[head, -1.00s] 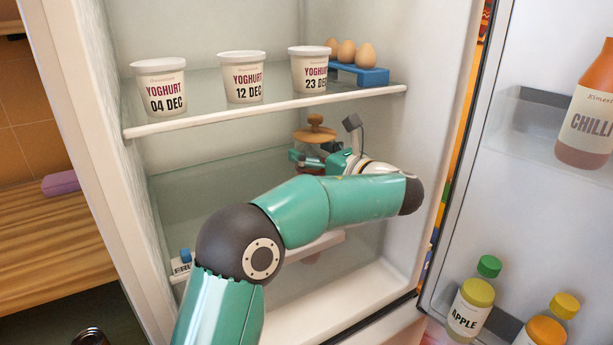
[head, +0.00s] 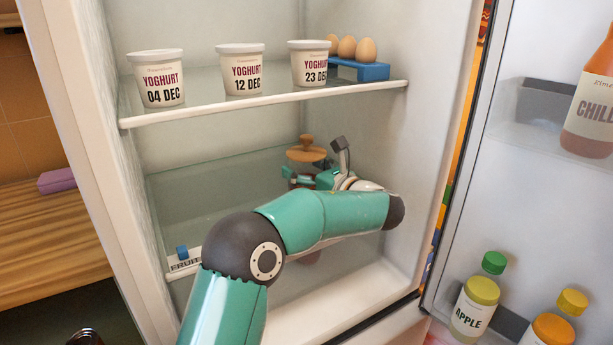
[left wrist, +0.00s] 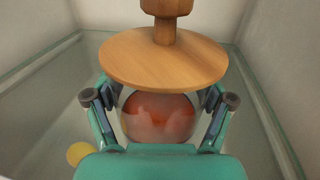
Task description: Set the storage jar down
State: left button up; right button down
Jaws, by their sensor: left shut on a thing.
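The storage jar has a round wooden lid with a knob (head: 306,153) and stands upright over the fridge's lower glass shelf (head: 205,200). In the left wrist view its lid (left wrist: 165,62) covers the upper middle, with the clear, reddish-brown-filled body (left wrist: 158,117) below. My left gripper (left wrist: 157,104) is shut on the jar, one finger on each side of the body under the lid. In the head view my left gripper (head: 307,180) is partly hidden by my own arm. I cannot tell whether the jar's base touches the shelf. My right gripper is not in view.
The upper shelf (head: 265,104) holds yoghurt tubs (head: 242,72) and eggs in a blue holder (head: 360,70). A blue piece (head: 182,252) is at the lower shelf's front left. A yellow round thing (left wrist: 80,153) shows near the jar. The open door's bottles (head: 475,305) are at right.

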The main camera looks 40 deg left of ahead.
pick_arm(q)
jog(key=shift+a+f, duration=0.2)
jog(key=shift+f, duration=0.15)
jog(key=shift+r, duration=0.1)
jog(key=o, duration=1.4)
jog(key=d, duration=0.4)
jog(key=s+d+p, duration=0.1)
jog(key=d, duration=0.7)
jog(key=shift+s, duration=0.15)
jog(key=shift+p, duration=0.3)
